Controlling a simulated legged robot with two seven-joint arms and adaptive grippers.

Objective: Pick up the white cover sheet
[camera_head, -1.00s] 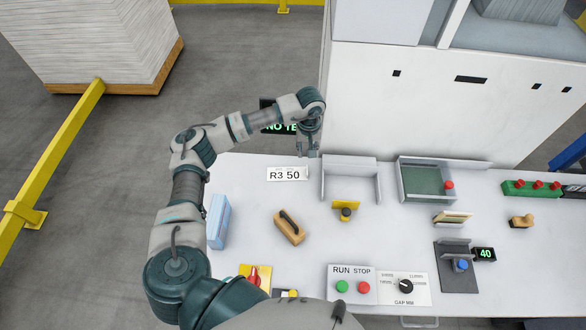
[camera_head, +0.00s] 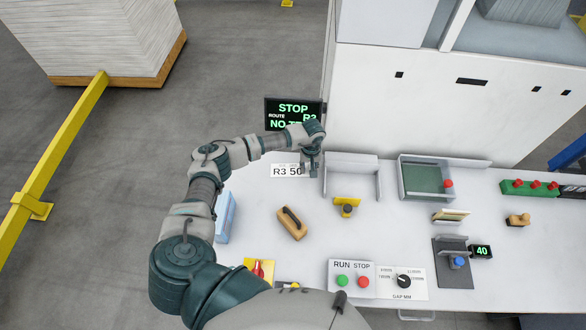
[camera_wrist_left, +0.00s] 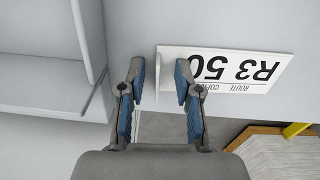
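The white cover sheet (camera_head: 283,171), printed "R3 50", lies at the back left of the table. In the left wrist view the sheet (camera_wrist_left: 240,67) shows its "ROUTE" and "COPIES" print, and a narrow white upright edge or tab stands at its near end. My left gripper (camera_head: 310,172) is at the sheet's right end in the head view. In the left wrist view its fingers (camera_wrist_left: 160,72) are open, one on each side of the white tab, with no visible grip on it. My right gripper is not in view.
A display reading "STOP" (camera_head: 293,115) stands behind the sheet. A grey three-sided tray (camera_head: 352,163) is close to the gripper's right. A wooden-handled block (camera_head: 291,223) and a light blue pack (camera_head: 225,217) lie nearer. A green-floored tray (camera_head: 427,180) is farther right.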

